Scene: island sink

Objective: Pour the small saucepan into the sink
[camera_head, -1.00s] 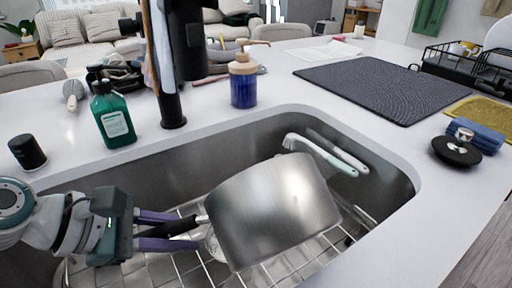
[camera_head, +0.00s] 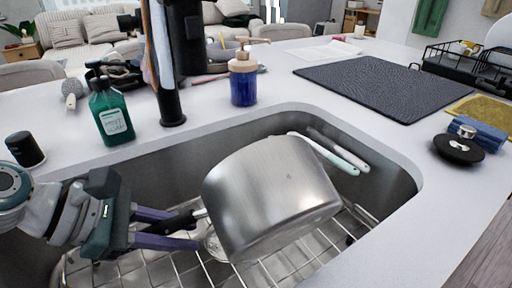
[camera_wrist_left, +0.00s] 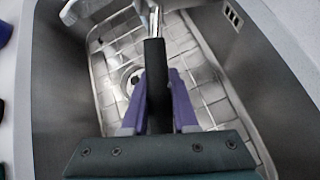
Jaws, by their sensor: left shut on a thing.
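The small saucepan (camera_head: 268,198) is a shiny steel pot with a black handle. It is tilted inside or just above the sink (camera_head: 390,172), with its base turned up toward the right and its opening hidden from the head view. My left gripper (camera_head: 170,229) is shut on the saucepan's black handle (camera_wrist_left: 155,85), with the purple fingers on both sides of it. In the left wrist view the handle and its metal end show, but the pot body cannot be made out. No liquid is visible. My right gripper is not in view.
A wire rack (camera_head: 172,266) lies in the sink bottom. Two brushes (camera_head: 328,152) lean at the sink's far right. A green bottle (camera_head: 111,112), blue soap bottle (camera_head: 243,80) and black faucet (camera_head: 168,95) stand behind. A dark mat (camera_head: 385,85) lies on the counter.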

